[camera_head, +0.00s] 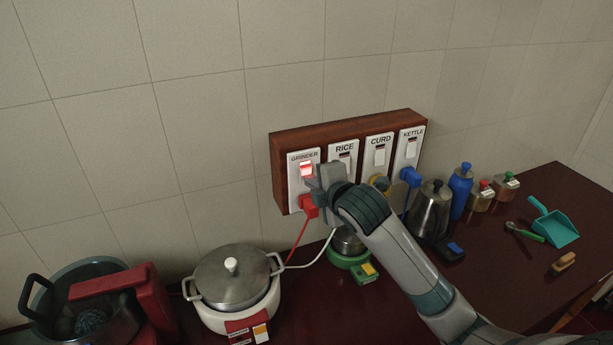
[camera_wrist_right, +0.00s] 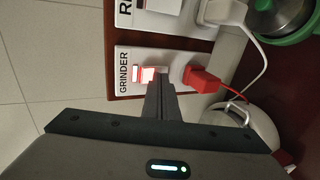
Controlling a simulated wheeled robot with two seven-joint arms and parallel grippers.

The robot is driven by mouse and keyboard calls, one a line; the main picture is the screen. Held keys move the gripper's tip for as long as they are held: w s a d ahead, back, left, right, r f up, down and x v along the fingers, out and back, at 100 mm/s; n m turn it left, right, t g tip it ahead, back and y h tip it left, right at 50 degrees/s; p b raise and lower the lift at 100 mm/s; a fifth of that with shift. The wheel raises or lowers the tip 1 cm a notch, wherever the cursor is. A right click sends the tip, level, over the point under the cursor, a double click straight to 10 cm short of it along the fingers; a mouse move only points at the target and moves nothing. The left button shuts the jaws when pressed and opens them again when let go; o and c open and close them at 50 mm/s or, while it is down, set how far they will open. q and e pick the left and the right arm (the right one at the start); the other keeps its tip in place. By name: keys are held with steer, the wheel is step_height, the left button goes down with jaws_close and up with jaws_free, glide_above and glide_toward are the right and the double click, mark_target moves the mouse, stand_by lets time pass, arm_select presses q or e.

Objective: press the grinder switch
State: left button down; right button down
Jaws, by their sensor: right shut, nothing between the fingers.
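The grinder switch (camera_head: 306,170) is a small rocker, lit red, on a white plate labelled GRINDER at the left end of the wooden switch board (camera_head: 277,165). It also shows in the right wrist view (camera_wrist_right: 148,75), with red and pale parts. My right gripper (camera_head: 318,180) is shut and empty. Its fingertips are right at the grinder plate, close beside the switch; I cannot tell whether they touch it. A red plug (camera_head: 308,206) sits in the socket below the switch. My left gripper is not in view.
RICE, CURD and KETTLE plates sit to the right on the board. A teal dustpan (camera_head: 554,227) lies at right.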

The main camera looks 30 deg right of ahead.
steer(key=v, duration=0.4)
steer(key=shift+s+r, duration=0.25)
steer(key=shift+r, duration=0.05)
stand_by(0.7)
